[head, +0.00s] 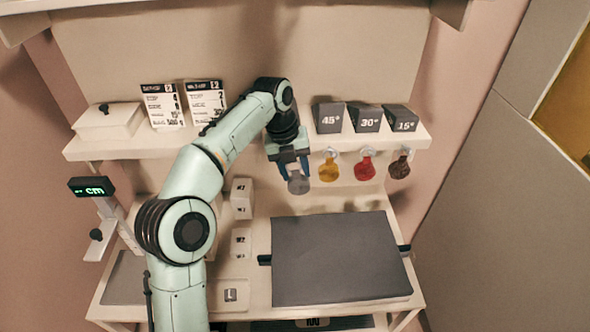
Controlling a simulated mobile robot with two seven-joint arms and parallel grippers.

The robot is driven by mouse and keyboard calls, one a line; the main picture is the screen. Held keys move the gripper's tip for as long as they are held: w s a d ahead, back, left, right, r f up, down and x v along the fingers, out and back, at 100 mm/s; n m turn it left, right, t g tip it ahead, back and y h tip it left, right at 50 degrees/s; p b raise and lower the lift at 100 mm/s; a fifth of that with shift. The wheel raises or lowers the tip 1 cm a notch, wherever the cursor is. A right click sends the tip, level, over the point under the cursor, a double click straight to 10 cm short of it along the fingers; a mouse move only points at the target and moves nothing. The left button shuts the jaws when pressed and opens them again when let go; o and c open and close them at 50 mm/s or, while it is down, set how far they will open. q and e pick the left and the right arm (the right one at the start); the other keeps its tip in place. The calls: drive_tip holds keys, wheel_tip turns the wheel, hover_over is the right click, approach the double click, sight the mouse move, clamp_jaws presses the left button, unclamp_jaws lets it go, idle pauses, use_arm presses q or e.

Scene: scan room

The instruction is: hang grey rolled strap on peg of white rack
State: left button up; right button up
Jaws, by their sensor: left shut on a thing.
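My left gripper (293,172) is shut on the grey rolled strap (298,185), whose round end shows below the fingers. The gripper is just under the front edge of the white shelf (410,138). To its right, yellow (329,169), red (366,169) and dark brown (400,168) rolled straps hang in a row from white pegs below the shelf, apparently the rack. The grey strap is left of the yellow one and slightly lower. Any peg behind my gripper is hidden, so I cannot tell whether the strap touches one. My right gripper is out of view.
Dark wedge blocks (328,118) marked 45, 30 and 15 stand on the shelf. Cards (162,106) and a white box (107,120) are at its left. Below lies a dark grey pad (340,258) on the table; a display stand (92,187) is at left.

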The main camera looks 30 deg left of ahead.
use_arm(q)
drive_tip(key=w+a+p, duration=0.1)
drive_tip(key=w, duration=0.1)
drive_tip(key=w+a+f+p, duration=0.1)
drive_tip(key=w+a, duration=0.1)
drive_tip(key=shift+w+f, duration=0.2)
drive_tip(key=shift+w, duration=0.05)
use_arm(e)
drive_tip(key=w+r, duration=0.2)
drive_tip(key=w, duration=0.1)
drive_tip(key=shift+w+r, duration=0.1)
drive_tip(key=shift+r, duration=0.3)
use_arm(q)
drive_tip(key=shift+w, duration=0.15)
drive_tip(key=o, duration=1.1)
drive_tip(key=shift+o, duration=0.2)
drive_tip(key=shift+d, duration=0.1)
